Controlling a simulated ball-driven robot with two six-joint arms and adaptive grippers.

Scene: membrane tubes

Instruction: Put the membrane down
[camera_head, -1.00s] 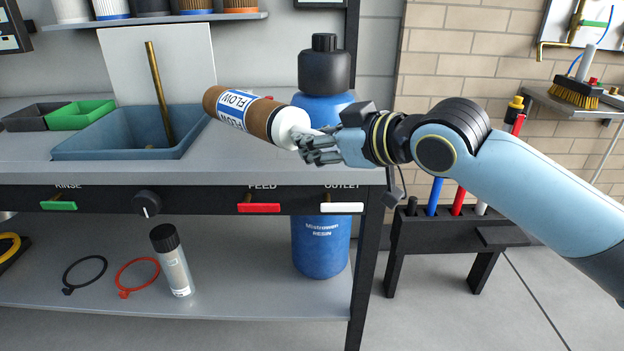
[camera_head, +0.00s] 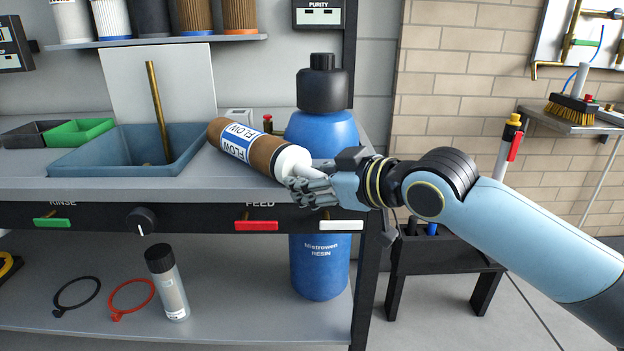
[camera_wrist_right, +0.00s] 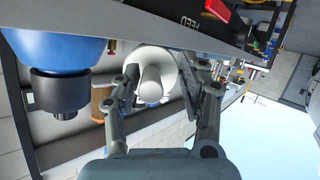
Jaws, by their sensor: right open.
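The membrane (camera_head: 262,149) is a brown tube with white-and-blue FLOW labels and a white end cap. It lies slantwise on the grey benchtop, just right of the blue basin, its white end toward the front edge. My right gripper (camera_head: 303,190) is at that white end, near the bench's front edge. In the right wrist view, the open fingers stand on either side of the membrane's white end stub (camera_wrist_right: 152,82). I cannot tell whether a finger touches it. My left gripper is not in view.
The blue basin (camera_head: 90,162) with a brass rod stands left of the membrane. A blue resin bottle (camera_head: 320,130) with a black cap stands close behind my right gripper. Red (camera_head: 256,226) and white (camera_head: 341,226) handles line the bench front below.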

